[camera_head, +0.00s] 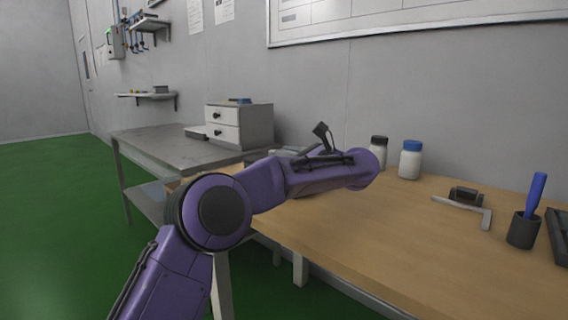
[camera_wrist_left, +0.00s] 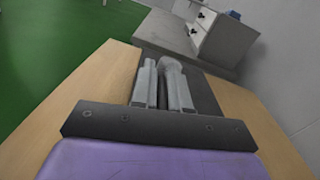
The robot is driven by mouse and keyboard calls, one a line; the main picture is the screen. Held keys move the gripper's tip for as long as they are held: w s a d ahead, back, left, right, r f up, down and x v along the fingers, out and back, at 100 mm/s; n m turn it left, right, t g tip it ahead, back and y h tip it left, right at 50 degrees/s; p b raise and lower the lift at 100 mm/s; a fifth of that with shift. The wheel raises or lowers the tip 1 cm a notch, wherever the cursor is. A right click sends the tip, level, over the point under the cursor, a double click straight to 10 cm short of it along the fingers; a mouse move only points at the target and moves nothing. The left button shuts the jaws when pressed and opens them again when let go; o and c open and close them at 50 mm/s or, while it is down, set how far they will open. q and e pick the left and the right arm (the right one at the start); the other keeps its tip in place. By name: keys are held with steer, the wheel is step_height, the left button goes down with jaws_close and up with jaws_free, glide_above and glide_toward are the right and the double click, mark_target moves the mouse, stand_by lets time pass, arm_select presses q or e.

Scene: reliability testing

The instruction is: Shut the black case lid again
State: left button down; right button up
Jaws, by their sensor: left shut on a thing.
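The black case (camera_wrist_left: 207,97) shows in the left wrist view as a dark grey shape on the wooden table, beyond and beside my fingers. My left gripper (camera_wrist_left: 161,75) is over it, its two grey fingers close together and shut on a part of the case, seemingly the lid. The exact contact and the lid's angle are hidden by the fingers. In the head view my purple left arm covers most of the case and the gripper. My right gripper is in neither view.
The wooden table (camera_head: 400,230) holds white bottles (camera_head: 410,160), a metal bracket (camera_head: 465,205) and a dark cup (camera_head: 523,230) with a blue-handled tool. A grey bench (camera_head: 160,142) with a drawer unit (camera_head: 255,127) stands beyond the left end. The table's middle is clear.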

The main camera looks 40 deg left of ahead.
arm_select(q)
steer(key=shift+s+f+n+b, duration=0.15)
steer(key=shift+f+n+b, duration=0.05)
steer(key=shift+n+b, duration=0.1)
steer(key=c, duration=1.2)
jaws_free()
steer(key=shift+f, duration=0.1)
steer(key=d+p, duration=0.2)
steer(key=d, duration=0.8)
steer(key=shift+d, duration=0.2)
steer(key=shift+d, duration=0.1)
